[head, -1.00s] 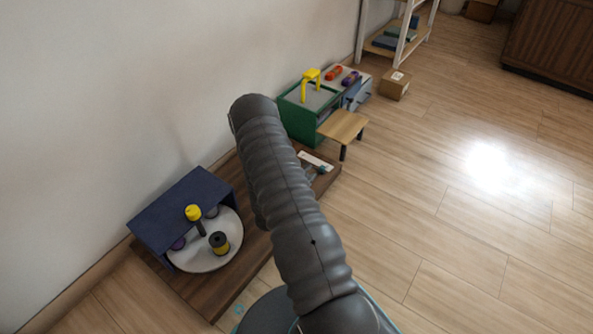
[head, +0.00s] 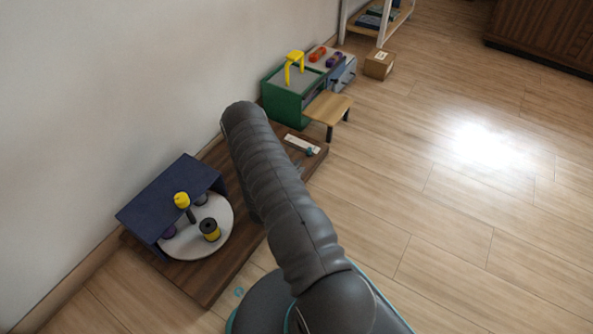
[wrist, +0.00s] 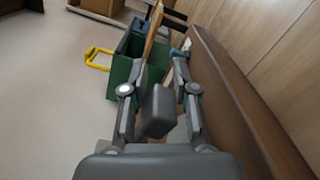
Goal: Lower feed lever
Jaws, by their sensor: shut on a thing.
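My gripper (wrist: 159,66) shows in the wrist view with its two fingers either side of a dark grey block (wrist: 158,112). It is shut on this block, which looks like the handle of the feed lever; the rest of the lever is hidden. In the head view my dark arm covers the gripper and most of what it holds. A white plate (head: 298,143) lies on the brown board (head: 215,275) just right of the arm, with a small teal piece at its near end.
A blue housing (head: 160,203) over a white disc (head: 222,215) with yellow-and-black spools stands at the left. A green box (head: 285,100) with a yellow handle (head: 294,62) and a small wooden table (head: 328,105) stand beyond the arm. The floor at right is clear.

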